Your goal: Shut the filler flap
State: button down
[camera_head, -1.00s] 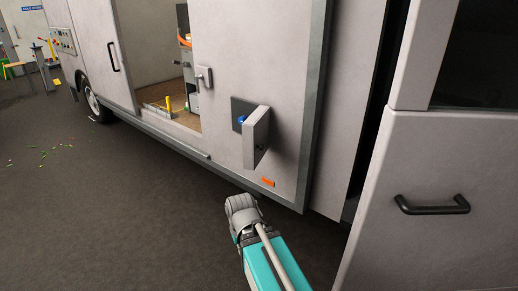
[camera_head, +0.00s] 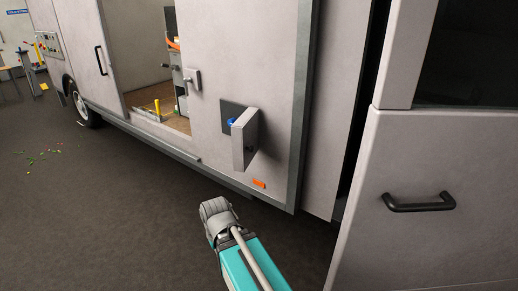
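The filler flap (camera_head: 244,140) is a light grey panel on the side of the van. It stands open, swung outward from a dark square recess (camera_head: 230,112). A blue cap (camera_head: 231,122) shows partly inside the recess, with the flap covering some of it. My gripper (camera_head: 214,207) is at the lower middle of the view, below and to the left of the flap, apart from it. Its fingers look bunched together at this angle, and I cannot tell whether they are open or shut. I see nothing held in it.
The van's side (camera_head: 272,60) runs along the middle, with an open doorway (camera_head: 155,70) left of the flap. An orange marker (camera_head: 259,183) sits below the flap. A cab door with a black handle (camera_head: 418,202) stands close at right. Open dark floor (camera_head: 90,220) lies to the left.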

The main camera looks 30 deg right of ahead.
aim_at(245, 131)
jog(key=u, duration=0.05)
jog(key=i, duration=1.05)
jog(key=z, duration=1)
